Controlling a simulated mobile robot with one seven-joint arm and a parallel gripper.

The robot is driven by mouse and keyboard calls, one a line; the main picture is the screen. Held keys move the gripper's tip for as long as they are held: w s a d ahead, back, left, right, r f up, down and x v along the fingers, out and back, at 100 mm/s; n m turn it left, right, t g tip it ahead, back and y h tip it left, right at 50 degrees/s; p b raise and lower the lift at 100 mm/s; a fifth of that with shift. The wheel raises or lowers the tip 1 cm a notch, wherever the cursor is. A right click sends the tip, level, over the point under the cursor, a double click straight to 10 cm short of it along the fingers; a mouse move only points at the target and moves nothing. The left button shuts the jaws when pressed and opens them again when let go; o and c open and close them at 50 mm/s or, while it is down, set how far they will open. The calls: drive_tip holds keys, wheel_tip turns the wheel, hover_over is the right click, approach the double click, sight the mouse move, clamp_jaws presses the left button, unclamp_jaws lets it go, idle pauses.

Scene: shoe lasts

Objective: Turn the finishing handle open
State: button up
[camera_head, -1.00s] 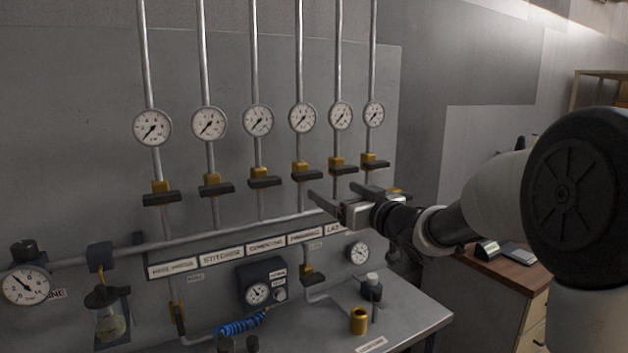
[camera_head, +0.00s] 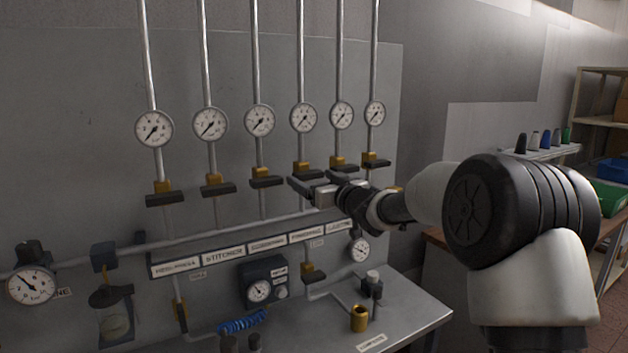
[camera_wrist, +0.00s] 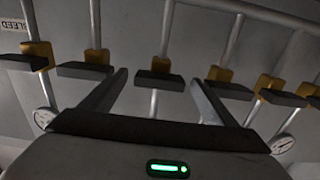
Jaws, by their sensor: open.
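The finishing label (camera_head: 305,236) is the fourth on the strip, counting from the left. The fourth pipe above it carries a brass valve with a dark bar handle (camera_head: 307,174), which lies crosswise like the other handles. My gripper (camera_head: 308,187) is in front of and just below this handle. In the wrist view, a dark handle (camera_wrist: 158,82) shows between the tips of my open, empty fingers (camera_wrist: 160,87). I cannot tell whether they touch it. The finishing gauge (camera_head: 304,117) has its needle at lower left.
Neighbouring handles stand close on both sides, such as the third handle (camera_head: 267,181) and fifth handle (camera_head: 343,168). A horizontal manifold pipe (camera_head: 180,241) runs below. The bench (camera_head: 410,310) holds a brass cup (camera_head: 359,319) and small fittings.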

drive_tip(key=c, duration=1.1)
drive_tip(key=shift+o, duration=0.2)
drive_tip(key=shift+f+n+b, duration=0.1)
drive_tip(key=shift+n+b, duration=0.2)
drive_tip(key=n+b, duration=0.2)
drive_tip(key=shift+f+n, duration=0.1)
drive_tip(key=shift+n, duration=0.2)
drive_tip(key=n+b, duration=0.3)
drive_tip(key=n, duration=0.2)
drive_tip(key=shift+d+b, duration=0.1)
drive_tip(key=shift+b, duration=0.2)
drive_tip(key=n+b, duration=0.3)
drive_tip(key=n, duration=0.2)
drive_tip(key=shift+w+n, duration=0.1)
drive_tip(key=shift+n, duration=0.3)
drive_tip(key=shift+r+n+b, duration=0.15)
drive_tip(key=shift+n+b, duration=0.3)
drive_tip(key=shift+n, duration=0.5)
drive_tip(key=shift+r+n+b, duration=0.15)
drive_tip(key=shift+n+b, duration=0.3)
drive_tip(key=shift+n, duration=0.5)
